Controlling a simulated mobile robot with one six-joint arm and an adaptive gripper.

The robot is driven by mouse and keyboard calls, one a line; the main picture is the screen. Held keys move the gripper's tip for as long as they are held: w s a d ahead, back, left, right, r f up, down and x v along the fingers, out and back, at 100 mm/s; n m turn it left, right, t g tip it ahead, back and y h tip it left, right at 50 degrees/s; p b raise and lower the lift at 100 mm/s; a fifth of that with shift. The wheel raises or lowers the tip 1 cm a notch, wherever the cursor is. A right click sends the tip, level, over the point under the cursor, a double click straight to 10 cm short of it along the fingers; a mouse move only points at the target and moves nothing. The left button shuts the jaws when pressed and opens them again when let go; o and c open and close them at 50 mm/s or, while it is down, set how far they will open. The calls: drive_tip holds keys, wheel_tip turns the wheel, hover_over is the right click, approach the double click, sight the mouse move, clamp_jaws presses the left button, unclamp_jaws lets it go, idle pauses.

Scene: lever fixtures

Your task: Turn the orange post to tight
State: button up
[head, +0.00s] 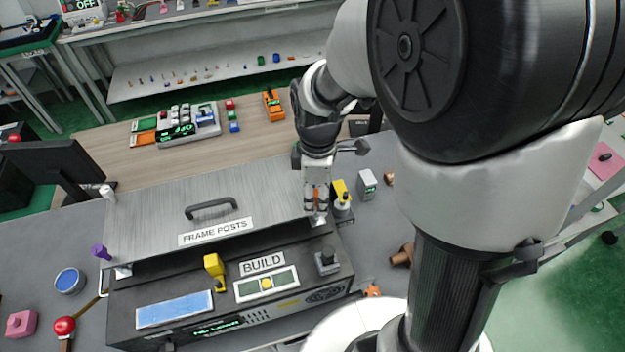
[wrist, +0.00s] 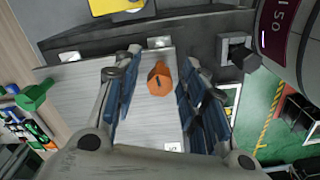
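The orange post (wrist: 160,78) shows in the wrist view as a faceted knob with a dark mark on its top, on the grey brushed panel (wrist: 72,88). My gripper (wrist: 161,57) is open, with one blue-padded finger on each side of the post and a visible gap on both sides. In the head view, my gripper (head: 317,212) points down at the right end of the panel labelled FRAME POSTS (head: 150,205). The fingers mostly hide the post there, and its setting cannot be read.
A black handle (head: 211,205) rises from the panel. In front stands a dark console with a BUILD label (head: 262,263), a yellow lever (head: 215,266) and a black knob (head: 328,261). A yellow-topped item (head: 341,193) and a grey box (head: 367,182) stand close right of the gripper.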

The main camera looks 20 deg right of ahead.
drive_tip(key=shift+c, duration=0.6)
clamp_jaws()
drive_tip(key=shift+m, duration=0.3)
drive_tip(key=m+p, duration=0.1)
drive_tip(key=m, duration=0.8)
drive_tip(key=shift+m+p, duration=0.3)
drive_tip(key=shift+m, duration=0.1)
drive_tip(key=m, duration=0.4)
drive_tip(key=shift+d+m, duration=0.1)
drive_tip(key=shift+m, duration=0.2)
drive_tip(key=m, duration=0.4)
drive_tip(key=shift+m+p, duration=0.3)
drive_tip(key=shift+p, duration=0.1)
